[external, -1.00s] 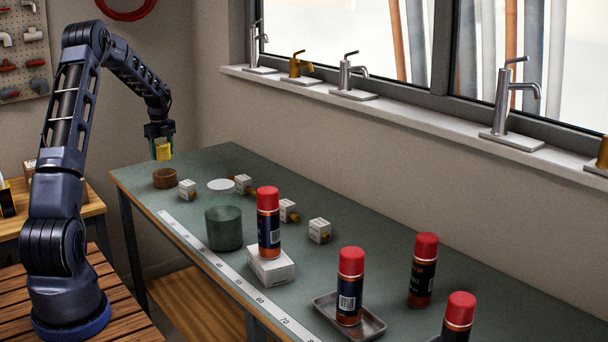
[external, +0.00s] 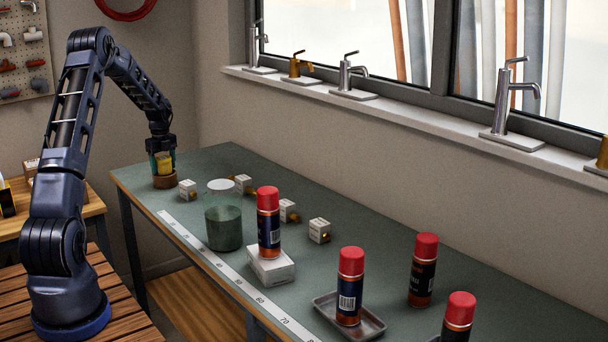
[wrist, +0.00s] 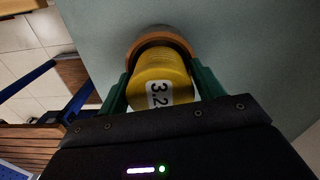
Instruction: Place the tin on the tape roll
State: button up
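The yellow tin (external: 165,164) is between the two fingers of my gripper (external: 163,166), over the brown tape roll (external: 166,183) at the far left end of the bench. In the wrist view the tin (wrist: 172,72) has a white label reading "3.2", and both green fingers of my gripper (wrist: 163,92) press its sides. The ring of the tape roll (wrist: 146,42) shows just beyond the tin's far end. The tin's lower end meets the top of the roll or is very close to it; I cannot tell whether it touches.
A ruler strip (external: 222,264) runs along the front edge. The bench behind the roll is clear.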

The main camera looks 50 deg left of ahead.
aim_at(163, 158)
jog(key=shift+o, duration=0.9)
notch_tip(163, 158, up, 12)
jog(key=shift+r, duration=0.15)
